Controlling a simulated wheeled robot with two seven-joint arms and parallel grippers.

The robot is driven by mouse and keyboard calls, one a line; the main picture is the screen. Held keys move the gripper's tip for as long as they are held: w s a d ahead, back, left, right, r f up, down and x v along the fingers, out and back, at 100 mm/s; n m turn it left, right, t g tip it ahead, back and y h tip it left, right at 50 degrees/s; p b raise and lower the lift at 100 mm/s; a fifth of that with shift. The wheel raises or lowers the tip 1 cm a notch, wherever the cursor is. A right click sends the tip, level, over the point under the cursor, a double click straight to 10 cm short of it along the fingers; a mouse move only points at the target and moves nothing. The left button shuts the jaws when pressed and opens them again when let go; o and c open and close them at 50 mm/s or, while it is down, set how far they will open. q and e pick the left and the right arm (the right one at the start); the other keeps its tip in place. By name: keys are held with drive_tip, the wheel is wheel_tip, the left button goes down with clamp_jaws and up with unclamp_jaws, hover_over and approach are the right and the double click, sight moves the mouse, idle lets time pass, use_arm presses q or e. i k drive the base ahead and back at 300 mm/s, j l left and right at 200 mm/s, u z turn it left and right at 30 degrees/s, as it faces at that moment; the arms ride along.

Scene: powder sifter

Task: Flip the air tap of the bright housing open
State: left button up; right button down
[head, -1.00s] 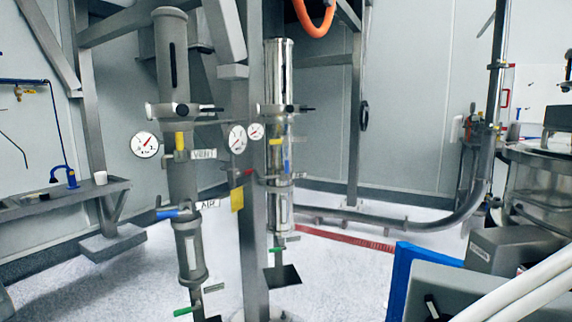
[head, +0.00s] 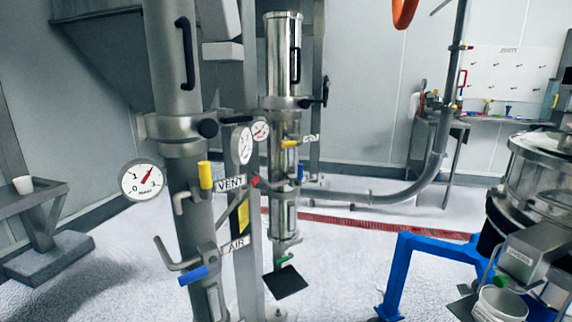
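The bright housing (head: 283,60) is a shiny upright steel cylinder near the middle of the head view, behind a grey post. Its air tap has a small blue handle (head: 299,172), which looks roughly upright beside the housing. A yellow vent handle (head: 290,143) sits above it and a green handle (head: 285,260) below. A dull grey housing (head: 172,60) stands nearer on the left. It has its own yellow handle (head: 205,175) and a blue handle (head: 193,275) by an AIR label (head: 236,244). Neither of my grippers is in view.
A pressure gauge (head: 142,180) sticks out left of the dull housing. A blue frame (head: 400,270) stands on the floor at right, near a sieve machine (head: 540,175) and white bucket (head: 500,303). A low pipe (head: 380,197) runs behind. Pale floor (head: 345,250) lies open between.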

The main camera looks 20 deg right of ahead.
sight(300, 171)
drive_tip(key=i+l+u, duration=0.15)
drive_tip(key=i+l, duration=0.45)
drive_tip(key=i+l+z, duration=0.2)
